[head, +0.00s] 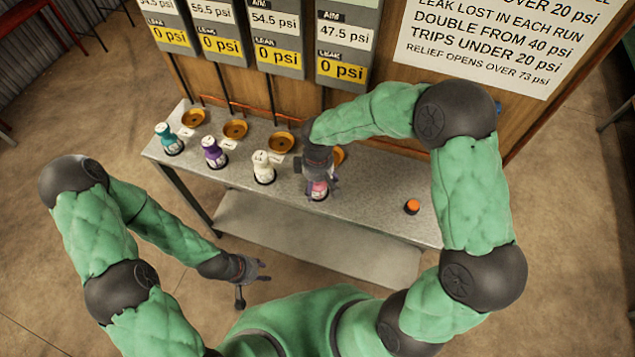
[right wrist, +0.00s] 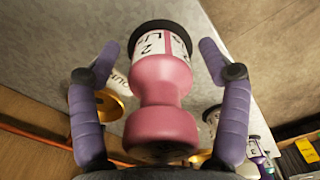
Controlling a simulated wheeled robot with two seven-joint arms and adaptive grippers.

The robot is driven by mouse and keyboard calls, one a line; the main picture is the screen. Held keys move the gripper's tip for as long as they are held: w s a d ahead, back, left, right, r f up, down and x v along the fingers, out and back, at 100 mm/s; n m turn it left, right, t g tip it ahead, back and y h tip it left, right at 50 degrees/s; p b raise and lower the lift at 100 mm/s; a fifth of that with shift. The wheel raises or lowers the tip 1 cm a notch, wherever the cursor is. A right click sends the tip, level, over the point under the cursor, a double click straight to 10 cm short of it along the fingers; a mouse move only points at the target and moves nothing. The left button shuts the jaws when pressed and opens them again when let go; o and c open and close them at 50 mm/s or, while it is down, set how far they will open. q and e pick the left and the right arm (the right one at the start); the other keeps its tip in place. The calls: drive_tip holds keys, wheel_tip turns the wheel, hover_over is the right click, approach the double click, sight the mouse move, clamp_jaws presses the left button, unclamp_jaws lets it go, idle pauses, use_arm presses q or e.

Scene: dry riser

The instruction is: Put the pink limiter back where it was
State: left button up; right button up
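The pink limiter (head: 319,188) is at the right end of the front row on the grey bench, partly hidden by my right gripper (head: 318,178) in the head view. In the right wrist view, the pink limiter (right wrist: 163,85) has a white numbered label and a black ring at its far end. My right gripper (right wrist: 160,75) has one finger on either side of it, with visible gaps, so it is open around the limiter. Whether the limiter sits fully in its place cannot be told. My left gripper (head: 265,270) is open and empty, in front of the bench.
Teal (head: 168,139), purple (head: 213,152) and white (head: 263,167) limiters stand in the row to the left. Brass discs (head: 235,130) lie behind them. An orange button (head: 412,206) is at the bench's right. Gauge panels (head: 275,35) hang on the board behind.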

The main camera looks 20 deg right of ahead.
drive_tip(key=shift+r, duration=0.3)
wheel_tip(320, 180, up, 12)
drive_tip(key=p, duration=0.3)
drive_tip(key=shift+f, duration=0.15)
idle(0.4)
